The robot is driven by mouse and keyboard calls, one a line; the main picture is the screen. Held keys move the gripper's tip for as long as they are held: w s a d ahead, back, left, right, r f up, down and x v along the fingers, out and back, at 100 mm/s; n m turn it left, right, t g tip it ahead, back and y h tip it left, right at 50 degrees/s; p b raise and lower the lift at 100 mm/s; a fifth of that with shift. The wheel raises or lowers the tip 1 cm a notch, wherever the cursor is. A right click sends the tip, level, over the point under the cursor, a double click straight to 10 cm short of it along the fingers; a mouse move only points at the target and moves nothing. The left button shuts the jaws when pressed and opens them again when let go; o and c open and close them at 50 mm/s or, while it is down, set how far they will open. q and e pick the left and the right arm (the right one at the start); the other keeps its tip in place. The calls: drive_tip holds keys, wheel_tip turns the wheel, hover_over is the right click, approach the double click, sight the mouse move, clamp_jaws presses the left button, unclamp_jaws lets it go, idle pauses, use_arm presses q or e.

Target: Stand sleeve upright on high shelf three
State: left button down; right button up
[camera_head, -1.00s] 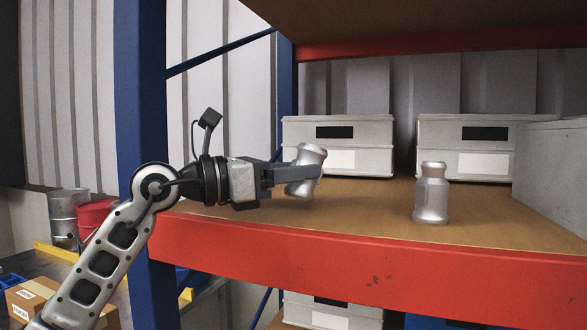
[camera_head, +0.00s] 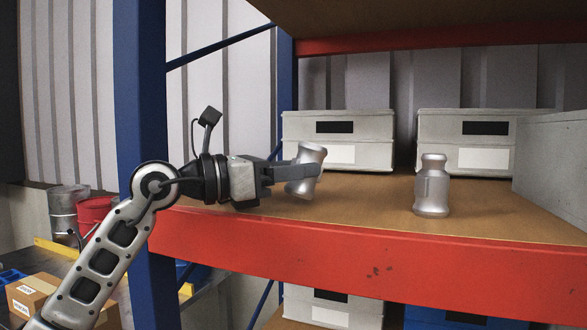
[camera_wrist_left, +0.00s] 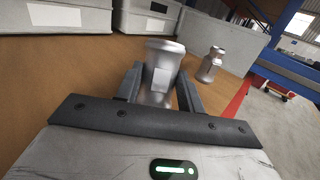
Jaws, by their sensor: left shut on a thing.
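My left gripper (camera_head: 296,178) is shut on a silver metal sleeve (camera_head: 309,160) over the left part of the wooden shelf board (camera_head: 375,205). The held sleeve leans, its top tilted to the right in the head view. Its lower end is close to the board; I cannot tell whether it touches. In the left wrist view the held sleeve (camera_wrist_left: 160,70) sits between both fingers, with a pale label facing the camera. A second silver sleeve (camera_head: 432,185) stands upright on the board to the right, apart from the gripper. My right gripper is not in view.
Two grey lidded boxes (camera_head: 338,155) (camera_head: 465,160) stand along the shelf's back. A grey box wall (camera_head: 550,165) closes the right side. A red beam (camera_head: 370,265) edges the front, and a blue post (camera_head: 140,120) stands left. Board between the sleeves is clear.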

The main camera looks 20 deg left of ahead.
sight(303, 143)
use_arm(q)
drive_tip(key=shift+f, duration=0.25)
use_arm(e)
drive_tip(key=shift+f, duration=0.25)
use_arm(q)
drive_tip(key=c, duration=0.8)
unclamp_jaws()
drive_tip(key=shift+f, duration=0.1)
drive_tip(key=r, duration=0.2)
drive_tip(key=s+r, duration=0.1)
drive_tip(key=r, duration=0.1)
drive_tip(key=shift+d+r, duration=0.15)
drive_tip(key=shift+r, duration=0.1)
drive_tip(key=s+d+r, duration=0.1)
drive_tip(key=s+r, duration=0.2)
drive_tip(key=s, duration=0.1)
drive_tip(key=s+d+r, duration=0.1)
drive_tip(key=s+r, duration=0.1)
drive_tip(key=s, duration=0.2)
drive_tip(key=s+d+r+b, duration=0.1)
drive_tip(key=s+d+r, duration=0.1)
drive_tip(key=s+r, duration=0.1)
drive_tip(key=shift+s+r, duration=0.35)
drive_tip(key=shift+s, duration=0.4)
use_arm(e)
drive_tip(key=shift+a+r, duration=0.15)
